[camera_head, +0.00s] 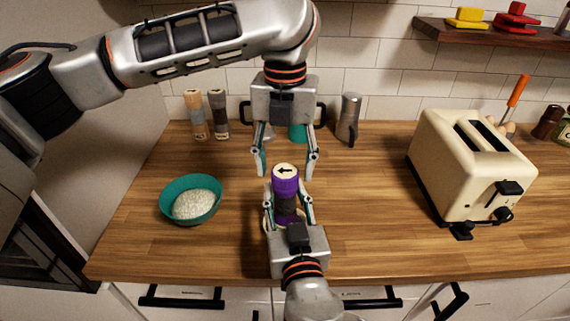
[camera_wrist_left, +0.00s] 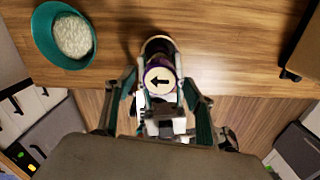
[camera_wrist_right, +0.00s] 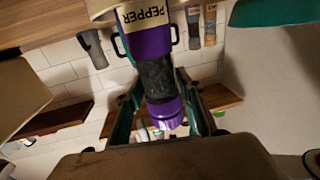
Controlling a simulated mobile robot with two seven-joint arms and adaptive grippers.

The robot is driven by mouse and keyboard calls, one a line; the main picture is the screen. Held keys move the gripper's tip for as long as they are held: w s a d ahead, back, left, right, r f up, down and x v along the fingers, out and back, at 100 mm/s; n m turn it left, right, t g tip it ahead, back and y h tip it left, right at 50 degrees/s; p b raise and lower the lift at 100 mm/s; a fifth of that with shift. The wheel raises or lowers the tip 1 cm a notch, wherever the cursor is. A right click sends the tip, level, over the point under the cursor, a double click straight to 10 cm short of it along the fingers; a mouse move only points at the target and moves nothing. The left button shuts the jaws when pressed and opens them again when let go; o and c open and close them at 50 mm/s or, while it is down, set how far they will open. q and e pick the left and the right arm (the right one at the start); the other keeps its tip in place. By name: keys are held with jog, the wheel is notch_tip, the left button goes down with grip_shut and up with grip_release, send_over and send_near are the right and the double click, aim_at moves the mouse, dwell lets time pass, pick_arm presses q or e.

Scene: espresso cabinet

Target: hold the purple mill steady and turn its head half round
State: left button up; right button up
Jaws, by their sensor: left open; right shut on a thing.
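The purple mill (camera_head: 287,186) stands upright near the front of the wooden counter, with a dark band around its middle. Its cream top bears a black arrow pointing left, also seen in the left wrist view (camera_wrist_left: 159,81). In the right wrist view the mill (camera_wrist_right: 150,44) shows a "PEPPER" label upside down. My right gripper (camera_head: 287,206) comes from the front and is shut on the mill around its dark middle. My left gripper (camera_head: 285,168) points down from above, open, its fingers either side of the mill's top and apart from it in the picture.
A teal bowl of rice (camera_head: 191,200) stands left of the mill. A cream toaster (camera_head: 468,165) stands to the right.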

aim_at(285, 170)
pick_arm(q)
notch_tip(285, 170, up, 12)
jog(key=shift+f, duration=0.15)
dwell(0.3)
pick_arm(e)
jog(key=o, duration=1.6)
jog(key=shift+c, duration=0.2)
